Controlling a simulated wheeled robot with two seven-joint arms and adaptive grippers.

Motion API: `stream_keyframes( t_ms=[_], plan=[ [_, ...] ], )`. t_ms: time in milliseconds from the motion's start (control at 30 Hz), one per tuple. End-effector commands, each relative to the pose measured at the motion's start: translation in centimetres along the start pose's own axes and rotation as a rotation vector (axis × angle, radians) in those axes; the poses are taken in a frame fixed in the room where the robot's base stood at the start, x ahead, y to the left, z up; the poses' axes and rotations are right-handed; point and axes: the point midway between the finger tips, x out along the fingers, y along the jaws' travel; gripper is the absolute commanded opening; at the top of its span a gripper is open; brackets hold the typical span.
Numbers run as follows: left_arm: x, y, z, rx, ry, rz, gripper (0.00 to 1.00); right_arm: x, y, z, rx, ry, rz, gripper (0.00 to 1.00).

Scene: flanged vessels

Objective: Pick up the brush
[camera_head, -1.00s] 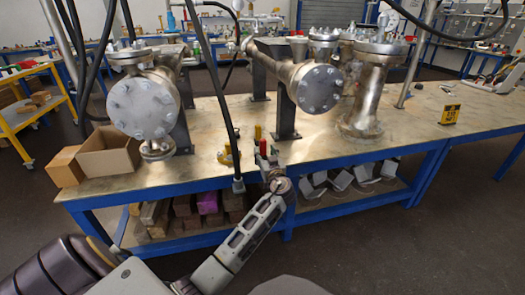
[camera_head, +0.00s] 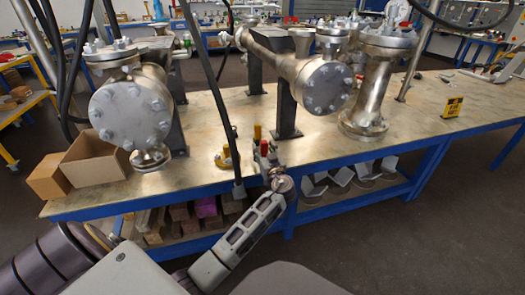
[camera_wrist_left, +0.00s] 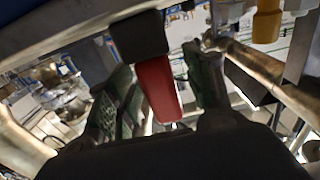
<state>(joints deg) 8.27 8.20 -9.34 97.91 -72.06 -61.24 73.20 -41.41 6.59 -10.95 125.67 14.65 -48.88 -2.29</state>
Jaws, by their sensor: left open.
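My left gripper (camera_head: 264,156) reaches in over the front edge of the workbench, its arm coming from below. In the left wrist view its dark fingers (camera_wrist_left: 158,95) are apart, with a red block-like piece (camera_wrist_left: 157,88) with a black end between them. The red piece also shows small in the head view (camera_head: 264,147). I cannot tell whether it is the brush or whether the fingers touch it. No bristles are recognisable. My right gripper is out of view.
Metal flanged vessels stand on the workbench (camera_head: 210,125): one at left (camera_head: 130,113), a long one on black supports (camera_head: 327,86), and an upright one (camera_head: 368,90). An open cardboard box (camera_head: 95,160) is at the left end.

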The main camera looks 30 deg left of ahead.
Motion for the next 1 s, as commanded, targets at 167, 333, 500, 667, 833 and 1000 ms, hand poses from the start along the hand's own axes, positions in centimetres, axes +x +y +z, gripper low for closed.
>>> stream_keyframes(
  t_ms=[167,333,500,667,833,1000],
  plan=[
    [-0.05,0.02,0.03,0.0,0.0,0.0,0.52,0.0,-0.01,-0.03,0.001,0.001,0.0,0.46],
    [-0.04,0.02,0.02,0.0,0.0,0.0,0.52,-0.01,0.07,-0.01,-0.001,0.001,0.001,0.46],
    [-0.03,0.02,0.02,0.0,0.0,0.001,0.47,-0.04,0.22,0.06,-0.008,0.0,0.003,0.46],
    [-0.03,0.02,0.02,0.0,0.0,0.001,0.26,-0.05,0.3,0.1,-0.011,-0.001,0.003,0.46],
    [-0.02,0.02,0.01,0.0,0.0,0.001,0.04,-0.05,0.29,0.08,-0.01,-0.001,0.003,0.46],
    [-0.02,0.02,-0.02,-0.001,0.001,0.001,0.02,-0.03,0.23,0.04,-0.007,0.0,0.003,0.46]
  ],
)
